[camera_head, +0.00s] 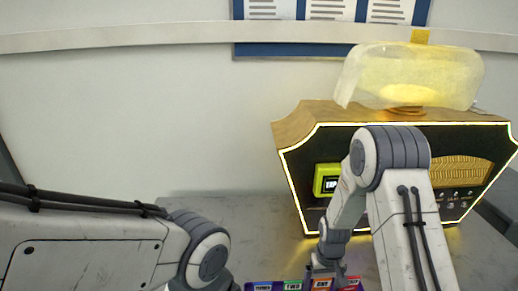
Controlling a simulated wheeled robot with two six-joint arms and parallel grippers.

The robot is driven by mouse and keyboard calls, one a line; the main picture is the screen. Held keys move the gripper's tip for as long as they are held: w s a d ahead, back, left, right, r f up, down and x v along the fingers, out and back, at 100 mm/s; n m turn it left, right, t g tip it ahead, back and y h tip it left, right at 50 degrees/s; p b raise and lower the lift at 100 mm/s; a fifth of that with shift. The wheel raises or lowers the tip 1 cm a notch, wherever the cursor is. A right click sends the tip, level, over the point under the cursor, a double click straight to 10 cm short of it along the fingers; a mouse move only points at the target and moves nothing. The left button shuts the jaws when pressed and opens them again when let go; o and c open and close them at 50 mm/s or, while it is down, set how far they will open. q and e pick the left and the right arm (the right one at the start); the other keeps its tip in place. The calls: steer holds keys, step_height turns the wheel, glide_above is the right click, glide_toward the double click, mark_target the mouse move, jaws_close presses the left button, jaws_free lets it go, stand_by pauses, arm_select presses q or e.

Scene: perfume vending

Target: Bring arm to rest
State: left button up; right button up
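My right arm bends down in front of the vending machine (465,140). The end of this arm, with the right gripper (326,274), is at the bottom edge, over a row of small coloured labelled items (292,285). The gripper is small and partly cut off, so I cannot tell whether it is open or touches them. My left arm comes in from the left and bends down out of the frame. Its gripper is not in view.
The machine has a lit yellow outline, a yellow-green card reader (327,180) and a glowing bottle-shaped top (415,75). It stands on a grey table (240,215). The table is bare left of the machine. A wall with a rail (150,38) stands behind.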

step_height(320, 180, down, 4)
steer(key=shift+r, duration=0.1)
step_height(320, 180, up, 3)
steer(key=shift+r, duration=0.6)
steer(key=shift+f, duration=0.1)
